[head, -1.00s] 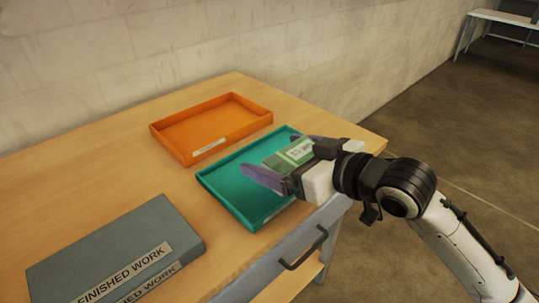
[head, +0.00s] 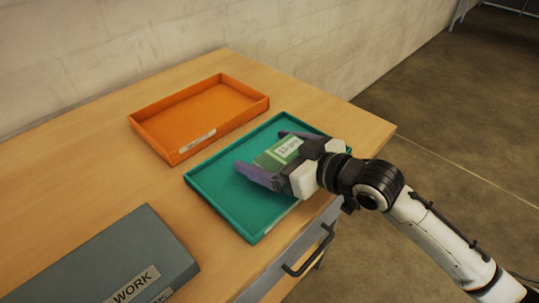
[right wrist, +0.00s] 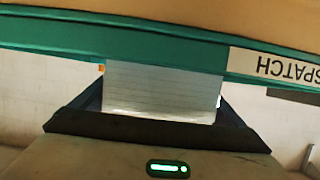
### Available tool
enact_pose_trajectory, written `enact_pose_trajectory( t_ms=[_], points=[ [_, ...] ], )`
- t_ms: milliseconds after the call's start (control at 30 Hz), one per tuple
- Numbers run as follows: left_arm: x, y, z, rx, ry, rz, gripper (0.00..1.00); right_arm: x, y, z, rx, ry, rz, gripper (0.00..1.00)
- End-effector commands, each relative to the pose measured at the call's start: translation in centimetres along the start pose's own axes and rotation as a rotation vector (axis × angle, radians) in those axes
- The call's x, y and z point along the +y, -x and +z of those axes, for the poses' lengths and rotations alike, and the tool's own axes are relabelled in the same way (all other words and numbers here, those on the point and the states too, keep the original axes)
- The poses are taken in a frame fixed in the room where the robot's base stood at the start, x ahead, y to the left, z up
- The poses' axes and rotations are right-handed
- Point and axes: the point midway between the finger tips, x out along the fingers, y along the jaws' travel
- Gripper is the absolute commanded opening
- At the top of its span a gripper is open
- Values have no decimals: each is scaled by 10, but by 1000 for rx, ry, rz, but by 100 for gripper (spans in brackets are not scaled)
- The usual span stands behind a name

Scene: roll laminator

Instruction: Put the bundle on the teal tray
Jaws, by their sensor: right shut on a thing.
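The bundle (head: 270,160) is a small green block with a white label on top. My right gripper (head: 262,152) is shut on it, with one dark purple finger on each side. It holds the bundle over the right part of the teal tray (head: 215,185); the gap beneath is hard to judge. In the right wrist view the bundle (right wrist: 163,90) shows as a pale layered face between the fingers, near the teal tray's wall (right wrist: 130,47), which carries a label reading "SPATCH" upside down. My left gripper is not in view.
An orange tray (head: 158,141), empty, stands behind the teal one. A grey box file (head: 115,255) labelled "WORK" lies at the front left of the wooden table (head: 75,165). A drawer handle (head: 308,252) sticks out below the front edge.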

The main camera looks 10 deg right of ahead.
Motion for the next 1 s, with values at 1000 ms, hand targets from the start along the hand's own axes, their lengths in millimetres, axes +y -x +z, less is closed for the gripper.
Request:
enact_pose_trajectory(
  t_ms=[1000],
  points=[
    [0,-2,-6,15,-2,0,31,1,39,12,-3,3,1,100]
  ],
)
